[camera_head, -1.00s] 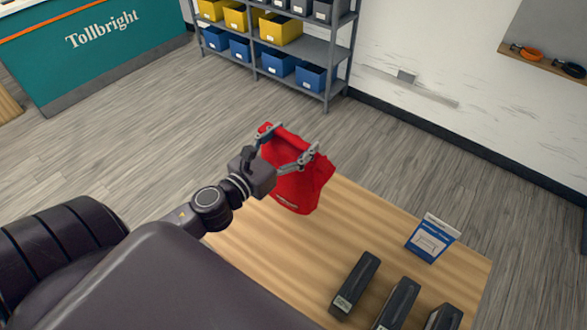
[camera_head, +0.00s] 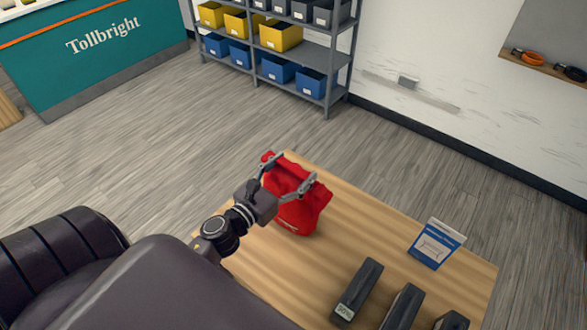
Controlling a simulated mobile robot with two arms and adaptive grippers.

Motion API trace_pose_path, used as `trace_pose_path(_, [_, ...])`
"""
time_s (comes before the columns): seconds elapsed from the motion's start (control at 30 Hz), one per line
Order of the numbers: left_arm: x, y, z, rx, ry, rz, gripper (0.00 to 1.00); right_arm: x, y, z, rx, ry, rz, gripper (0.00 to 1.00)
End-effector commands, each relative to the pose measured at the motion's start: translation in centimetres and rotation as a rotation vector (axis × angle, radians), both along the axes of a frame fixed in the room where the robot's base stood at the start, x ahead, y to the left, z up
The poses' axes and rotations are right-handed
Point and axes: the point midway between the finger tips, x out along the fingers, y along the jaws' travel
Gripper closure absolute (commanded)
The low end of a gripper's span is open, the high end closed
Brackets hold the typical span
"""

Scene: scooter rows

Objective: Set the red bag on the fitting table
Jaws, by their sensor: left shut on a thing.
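The red bag (camera_head: 301,212) is at the far left end of the wooden fitting table (camera_head: 345,230). My left gripper (camera_head: 289,178) is shut on the bag's upper part, with one finger on each side. The bag hangs upright below the fingers, and its lower end looks to be at or very near the tabletop. I cannot tell for certain whether it bears on the wood. My right gripper is not in view.
Several dark battery-like blocks (camera_head: 357,291) stand along the table's near right part. A blue and white card (camera_head: 436,243) stands near the right edge. Bare wood lies between them and the bag. A grey shelf (camera_head: 327,99) with bins stands behind, across open floor.

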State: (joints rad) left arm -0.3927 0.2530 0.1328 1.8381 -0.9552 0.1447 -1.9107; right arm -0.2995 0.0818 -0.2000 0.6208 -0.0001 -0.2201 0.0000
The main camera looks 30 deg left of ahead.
Motion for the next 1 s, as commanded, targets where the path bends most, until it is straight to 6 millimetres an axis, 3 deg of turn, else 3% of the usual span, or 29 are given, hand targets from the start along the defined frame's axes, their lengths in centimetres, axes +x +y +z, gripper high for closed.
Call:
trace_pose_path(0.13, [0.0,0.0,-0.3,0.000,-0.002,-0.001,0.82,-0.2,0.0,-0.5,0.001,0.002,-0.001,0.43])
trace_pose_path(0.17, [0.0,0.0,-0.3,0.000,0.000,0.000,0.26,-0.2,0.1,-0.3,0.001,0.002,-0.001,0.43])
trace_pose_path(0.3, [0.0,0.0,-0.2,0.000,0.000,0.000,0.11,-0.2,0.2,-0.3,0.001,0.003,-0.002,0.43])
trace_pose_path(0.67, [0.0,0.0,0.2,0.000,0.000,0.000,0.11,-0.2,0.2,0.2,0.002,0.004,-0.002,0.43])
trace_pose_path(1.0, [-5.8,0.4,-0.3,-0.001,0.004,0.001,0.11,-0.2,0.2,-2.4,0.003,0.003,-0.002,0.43])
